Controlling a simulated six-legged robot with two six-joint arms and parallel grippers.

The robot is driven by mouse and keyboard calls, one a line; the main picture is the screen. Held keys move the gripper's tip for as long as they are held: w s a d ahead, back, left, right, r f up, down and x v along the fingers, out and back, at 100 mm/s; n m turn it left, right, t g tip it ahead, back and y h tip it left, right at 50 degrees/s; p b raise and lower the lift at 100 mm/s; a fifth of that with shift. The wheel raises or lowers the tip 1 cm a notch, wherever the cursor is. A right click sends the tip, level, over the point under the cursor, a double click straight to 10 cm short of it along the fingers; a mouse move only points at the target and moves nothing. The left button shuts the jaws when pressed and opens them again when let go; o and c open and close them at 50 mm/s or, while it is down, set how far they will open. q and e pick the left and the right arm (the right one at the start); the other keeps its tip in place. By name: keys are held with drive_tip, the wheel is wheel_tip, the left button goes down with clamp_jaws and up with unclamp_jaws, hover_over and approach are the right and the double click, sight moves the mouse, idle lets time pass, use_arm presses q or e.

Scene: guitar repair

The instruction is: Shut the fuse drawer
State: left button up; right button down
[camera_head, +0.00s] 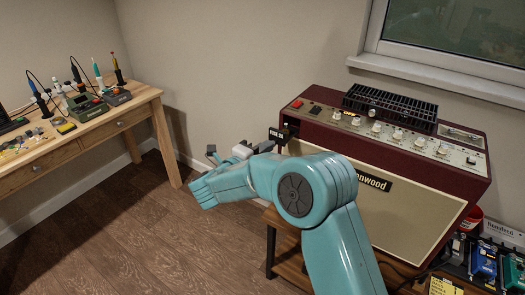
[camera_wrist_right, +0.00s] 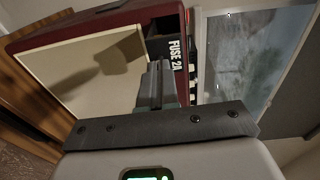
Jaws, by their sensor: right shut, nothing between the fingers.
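The fuse drawer (camera_head: 279,136) is a small black drawer with white "FUSE 2A" lettering. It sticks out from the left end of the dark red amplifier (camera_head: 318,123) in the head view. In the right wrist view the drawer (camera_wrist_right: 174,50) is at the top centre, beyond my fingertips. My right gripper (camera_head: 266,147) is just left of and below the drawer in the head view. In the right wrist view its fingers (camera_wrist_right: 155,75) are together, empty, and point at the drawer. I cannot tell whether they touch it. My left gripper is in neither view.
The amplifier stands on a wooden stand (camera_head: 272,240) with a black vent grille (camera_head: 390,106) on top. A wooden bench (camera_head: 85,130) with soldering tools is at the left. Effect pedals (camera_head: 484,262) are at the lower right. The floor between bench and stand is clear.

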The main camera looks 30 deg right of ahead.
sight(275, 139)
drive_tip(key=x, duration=0.4)
drive_tip(key=b+x, duration=0.1)
drive_tip(key=x, duration=0.3)
drive_tip(key=shift+w+r, duration=0.2)
drive_tip(key=shift+w+d+r, duration=0.1)
drive_tip(key=shift+w+d, duration=0.05)
drive_tip(key=shift+d, duration=0.15)
drive_tip(key=shift+d+r, duration=0.1)
drive_tip(key=shift+r, duration=0.15)
